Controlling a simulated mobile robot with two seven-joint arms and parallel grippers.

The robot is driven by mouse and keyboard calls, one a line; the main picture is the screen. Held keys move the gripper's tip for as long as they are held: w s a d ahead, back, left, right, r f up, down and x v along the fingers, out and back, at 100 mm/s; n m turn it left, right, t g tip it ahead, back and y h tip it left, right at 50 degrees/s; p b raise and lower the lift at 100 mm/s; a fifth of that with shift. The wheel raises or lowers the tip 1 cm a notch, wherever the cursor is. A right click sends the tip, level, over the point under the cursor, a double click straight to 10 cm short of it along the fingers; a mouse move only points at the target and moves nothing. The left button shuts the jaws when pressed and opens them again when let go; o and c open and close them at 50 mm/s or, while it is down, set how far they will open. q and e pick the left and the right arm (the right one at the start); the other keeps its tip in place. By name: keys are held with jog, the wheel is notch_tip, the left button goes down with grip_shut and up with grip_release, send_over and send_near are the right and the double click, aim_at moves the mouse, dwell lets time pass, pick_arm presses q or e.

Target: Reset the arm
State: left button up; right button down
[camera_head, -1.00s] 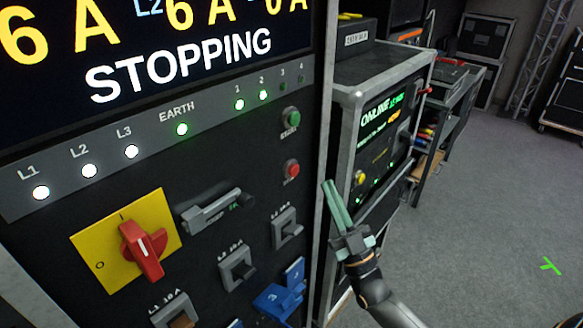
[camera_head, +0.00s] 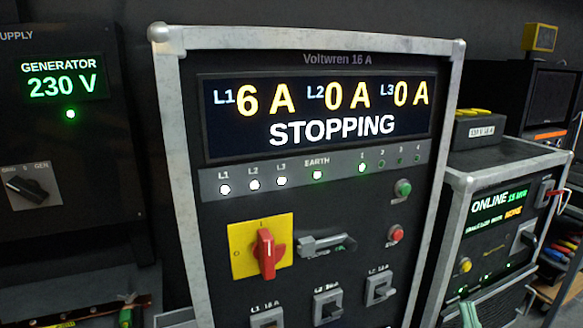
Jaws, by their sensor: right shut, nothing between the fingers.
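My right gripper (camera_head: 470,314) shows only as pale green fingertips at the bottom edge, right of the Voltwren power rack (camera_head: 440,150). It is shut and empty; the rest of the arm is out of frame. My left gripper is not in view. The rack's display (camera_head: 330,110) reads L1 6 A, L2 0 A, L3 0 A and STOPPING. The red rotary switch (camera_head: 267,252) on its yellow plate stands upright. A grey lever handle (camera_head: 326,243) lies beside it. Green (camera_head: 403,187) and red (camera_head: 396,234) buttons sit at the right.
The generator supply panel (camera_head: 65,130) at the left reads 230 V. A second rack (camera_head: 490,165) at the right reads ONLINE, with a small box (camera_head: 480,127) on top. Cables (camera_head: 125,312) show at the lower left.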

jog(key=s+a+f+g, duration=0.1)
jog(key=a+f+g, duration=0.2)
jog(key=f, duration=0.4)
jog(key=s+a+f+m+g+y, duration=0.1)
jog(key=s+a+f+g, duration=0.15)
jog(key=f, duration=0.35)
jog(key=a+f+g, duration=0.3)
jog(key=f+g, duration=0.1)
jog(key=f, duration=0.3)
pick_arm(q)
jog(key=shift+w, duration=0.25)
pick_arm(e)
jog(key=s+a+f+m+g, duration=0.1)
jog(key=s+a+f+g, duration=0.1)
jog(key=s+f+g, duration=0.2)
jog(key=s+a+f+g, duration=0.3)
jog(key=s+f+g, duration=0.1)
jog(key=s+f, duration=0.5)
jog(key=shift+s+m+h, duration=0.3)
jog(key=shift+s+m, duration=0.1)
jog(key=shift+s, duration=0.1)
jog(key=c, duration=1.6)
grip_release()
